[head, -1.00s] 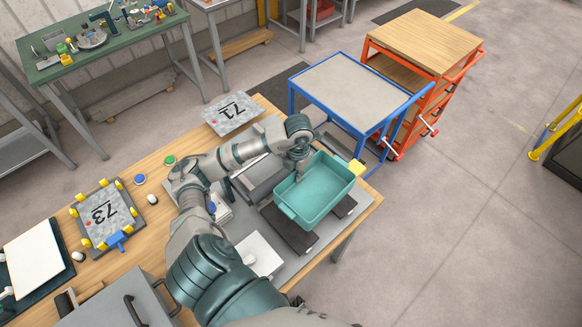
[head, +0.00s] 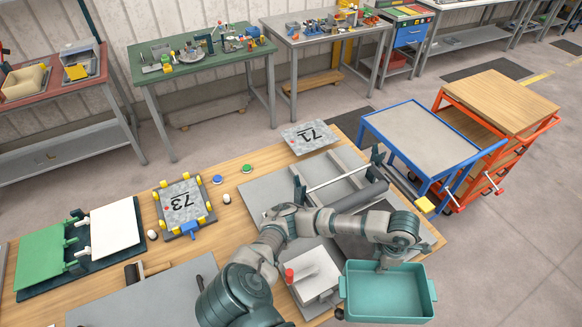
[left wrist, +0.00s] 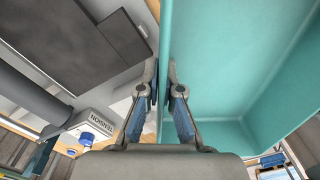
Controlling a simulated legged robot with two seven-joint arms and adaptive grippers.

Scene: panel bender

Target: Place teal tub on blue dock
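The teal tub (head: 388,298) is an open rectangular bin with small end handles, at the lower right of the head view. It hangs level by the bench's right edge, partly past it. My left gripper (head: 382,266) is shut on the tub's far wall; the left wrist view shows its fingers (left wrist: 162,92) on both sides of the teal wall (left wrist: 215,65). A blue-framed cart (head: 421,133) with a bare grey top, likely the blue dock, stands beyond the bench, apart from the tub. My right gripper is not in view.
The wooden bench (head: 235,200) carries plates 73 (head: 183,205) and 71 (head: 310,138), a grey machine bed and a white block (head: 314,275). An orange cart (head: 512,97) stands behind the blue cart. The floor at right is clear.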

